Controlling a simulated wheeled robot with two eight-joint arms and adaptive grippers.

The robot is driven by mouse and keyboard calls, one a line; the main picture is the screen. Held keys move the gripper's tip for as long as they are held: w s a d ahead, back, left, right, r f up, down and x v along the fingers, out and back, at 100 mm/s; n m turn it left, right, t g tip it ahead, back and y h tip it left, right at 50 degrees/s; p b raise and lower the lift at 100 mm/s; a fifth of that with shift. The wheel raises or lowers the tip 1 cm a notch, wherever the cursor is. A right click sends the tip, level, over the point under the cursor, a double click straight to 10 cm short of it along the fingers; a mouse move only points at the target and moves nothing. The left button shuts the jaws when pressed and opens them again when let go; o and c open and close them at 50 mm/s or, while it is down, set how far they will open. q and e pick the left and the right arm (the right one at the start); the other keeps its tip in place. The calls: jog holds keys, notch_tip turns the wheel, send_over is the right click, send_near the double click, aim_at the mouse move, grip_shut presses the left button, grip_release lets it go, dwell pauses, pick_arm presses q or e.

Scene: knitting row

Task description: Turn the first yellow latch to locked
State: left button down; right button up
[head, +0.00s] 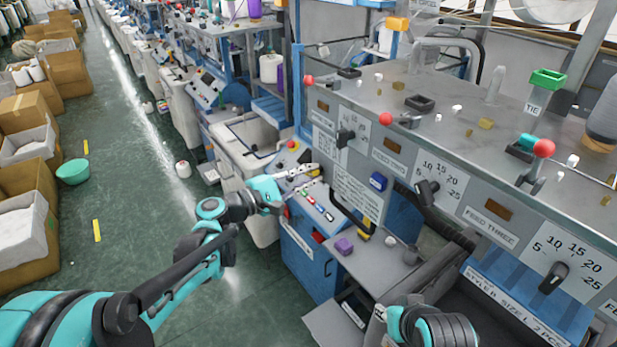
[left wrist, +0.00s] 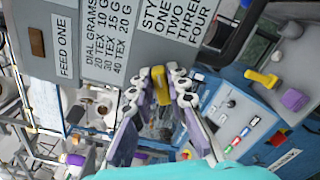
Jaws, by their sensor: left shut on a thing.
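In the left wrist view, a yellow latch (left wrist: 159,76) stands between the two fingertips of my left gripper (left wrist: 161,92), which is shut on it. In the head view my left gripper (head: 312,170) is at the front of the machine, left of the white label plate, and the held latch is too small to make out there. A second yellow latch (left wrist: 262,78) shows farther right in the wrist view, apart from the fingers. I cannot read the held latch's locked marking. Part of my right gripper (head: 381,314) shows low in the head view; its fingers are unclear.
A blue control box (head: 305,255) with coloured buttons is just below the left gripper. A purple block (head: 343,246) lies on the grey shelf. Dials and red-knobbed levers line the machine's grey panel.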

pick_arm(q)
jog(key=m, duration=0.2)
jog(key=m+b, duration=0.1)
jog(key=m, duration=0.2)
jog(key=shift+s+f+m, duration=0.1)
jog(key=shift+f+m, duration=0.2)
jog(key=shift+f, duration=0.05)
dwell(0.5)
jog(key=c, duration=1.5)
grip_release()
jog(key=shift+a, duration=0.1)
jog(key=v, duration=1.2)
